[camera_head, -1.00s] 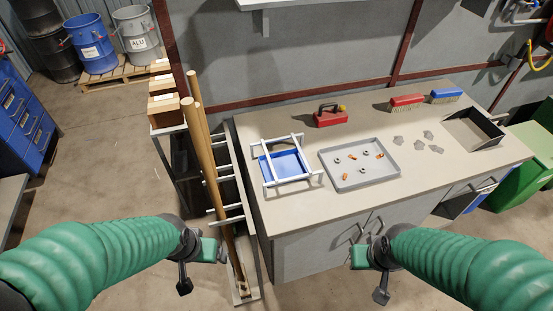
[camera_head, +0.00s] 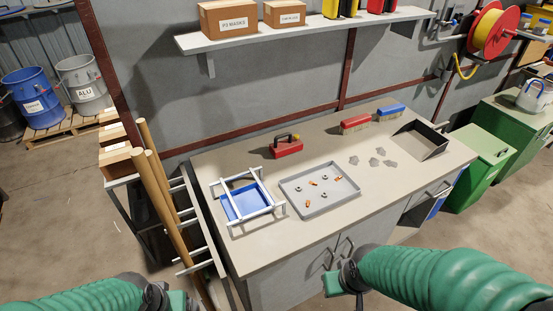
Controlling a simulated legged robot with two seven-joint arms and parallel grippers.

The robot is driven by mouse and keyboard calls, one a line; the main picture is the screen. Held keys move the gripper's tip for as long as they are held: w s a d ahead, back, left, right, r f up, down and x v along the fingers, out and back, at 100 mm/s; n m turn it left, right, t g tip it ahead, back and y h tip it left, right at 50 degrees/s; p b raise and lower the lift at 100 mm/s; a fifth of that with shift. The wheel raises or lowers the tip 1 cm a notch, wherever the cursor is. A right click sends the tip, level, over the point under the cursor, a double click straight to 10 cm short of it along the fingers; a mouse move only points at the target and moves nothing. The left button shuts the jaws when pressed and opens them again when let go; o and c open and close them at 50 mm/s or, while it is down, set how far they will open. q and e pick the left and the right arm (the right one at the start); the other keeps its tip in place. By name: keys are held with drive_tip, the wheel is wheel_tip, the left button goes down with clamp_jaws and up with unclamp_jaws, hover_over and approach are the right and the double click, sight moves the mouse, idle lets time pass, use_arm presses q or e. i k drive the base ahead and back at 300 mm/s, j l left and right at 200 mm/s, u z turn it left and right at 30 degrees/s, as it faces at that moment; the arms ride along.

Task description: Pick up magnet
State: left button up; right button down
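The magnet (camera_head: 289,150) appears to be the red block with a black handle and a yellow knob. It stands upright near the back of the workbench, left of the two brushes. My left gripper (camera_head: 178,301) is at the bottom edge, partly cut off, in front of the bench's left end. My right gripper (camera_head: 342,287) is low in front of the bench cabinets. Both are well apart from the magnet, and nothing is visibly held. Their fingers are too small and cut off to show whether they are open.
A grey tray (camera_head: 325,208) with small metal and copper-coloured pieces lies in front of the magnet. A blue tray (camera_head: 235,213) under a white frame is to its left. Red (camera_head: 355,124) and blue (camera_head: 390,112) brushes, grey scraps (camera_head: 377,154) and a black open box (camera_head: 440,148) are right.

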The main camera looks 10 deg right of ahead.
sight(280, 150)
drive_tip(key=u, duration=1)
drive_tip(key=l+u, duration=0.35)
drive_tip(key=k+l+u, duration=0.15)
drive_tip(key=l+u, duration=0.15)
drive_tip(key=l, duration=0.2)
drive_tip(key=k+l+u, duration=0.1)
drive_tip(key=l+u, duration=0.25)
drive_tip(key=k+l+u, duration=0.3)
drive_tip(key=l, duration=0.15)
drive_tip(key=k+l+u, duration=0.1)
drive_tip(key=l+u, duration=0.25)
drive_tip(key=k+l, duration=0.5)
drive_tip(key=k+l+u, duration=0.1)
drive_tip(key=k+l, duration=0.4)
drive_tip(key=l, duration=0.25)
